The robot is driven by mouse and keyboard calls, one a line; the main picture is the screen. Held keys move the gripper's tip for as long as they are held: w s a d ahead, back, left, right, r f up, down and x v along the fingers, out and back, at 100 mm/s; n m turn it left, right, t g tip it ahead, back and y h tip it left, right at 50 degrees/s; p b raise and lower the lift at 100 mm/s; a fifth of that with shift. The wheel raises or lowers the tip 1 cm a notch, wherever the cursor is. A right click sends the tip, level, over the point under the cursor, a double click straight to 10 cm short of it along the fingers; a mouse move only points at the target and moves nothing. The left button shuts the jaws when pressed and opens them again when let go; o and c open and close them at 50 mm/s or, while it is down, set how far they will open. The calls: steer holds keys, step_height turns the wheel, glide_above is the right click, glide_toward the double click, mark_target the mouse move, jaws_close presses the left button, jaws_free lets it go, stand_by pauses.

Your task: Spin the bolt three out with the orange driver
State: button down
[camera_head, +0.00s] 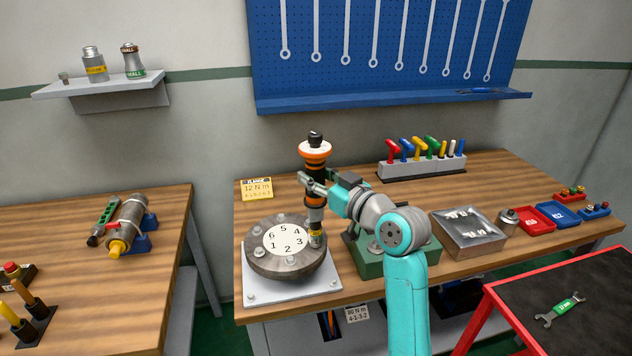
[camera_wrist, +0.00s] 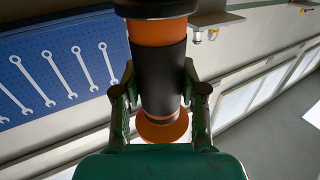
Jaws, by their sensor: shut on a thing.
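The orange driver (camera_head: 315,153), with black bands, stands upright in the head view. My gripper (camera_head: 311,186) is shut around its body. In the wrist view the driver (camera_wrist: 157,32) runs between the fingers of my gripper (camera_wrist: 160,92), which close on its black sleeve. The driver's lower end, with a yellow band, is at the right side of the round grey flange (camera_head: 283,265), beside the printed 3. Bolt three is hidden under that end, so I cannot tell if the two are engaged.
A 12 N m card (camera_head: 257,188) lies behind the flange. A green block (camera_head: 370,262), a metal tray (camera_head: 468,235) and blue and red bins stand to the right. A rack of coloured tools (camera_head: 422,165) is at the back.

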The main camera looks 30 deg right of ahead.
mark_target(322, 167)
steer(key=shift+r, duration=1.6)
